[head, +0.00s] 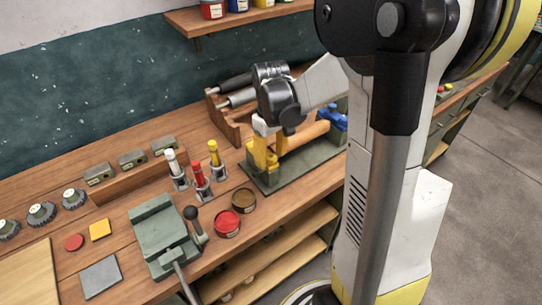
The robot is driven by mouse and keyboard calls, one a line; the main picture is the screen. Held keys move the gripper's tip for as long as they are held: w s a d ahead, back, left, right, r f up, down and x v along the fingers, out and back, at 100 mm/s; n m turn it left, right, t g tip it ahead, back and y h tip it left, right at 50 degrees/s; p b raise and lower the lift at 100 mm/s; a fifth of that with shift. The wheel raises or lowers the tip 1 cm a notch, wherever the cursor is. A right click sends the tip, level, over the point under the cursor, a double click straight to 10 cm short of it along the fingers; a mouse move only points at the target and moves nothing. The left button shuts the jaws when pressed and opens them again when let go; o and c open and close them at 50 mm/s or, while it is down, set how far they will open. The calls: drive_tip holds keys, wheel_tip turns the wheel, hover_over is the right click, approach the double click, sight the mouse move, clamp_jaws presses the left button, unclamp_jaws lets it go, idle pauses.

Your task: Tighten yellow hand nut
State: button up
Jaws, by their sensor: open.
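The yellow hand nut (261,157) shows in the head view at the left end of a clamping fixture (289,175) on the workbench. The fixture has a dark green base, a wooden cylinder (306,136) lying across it and a blue hand nut (335,117) at its right end. My gripper (267,139) reaches down from above, right at the yellow hand nut, and is open. The gripper and wrist hide part of the nut and of the fixture's left end. I cannot tell whether the fingers touch the nut.
Yellow, red and white-topped tools (201,180) stand upright left of the fixture. Open red (228,222) and brown (243,199) tins stand in front. A green vise (160,237) is farther left. A wooden rack (226,120) with dark-handled tools stands behind.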

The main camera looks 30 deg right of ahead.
sight(271, 156)
clamp_jaws()
drive_tip(key=shift+m, duration=1.6)
unclamp_jaws()
wheel_tip(271, 156, up, 12)
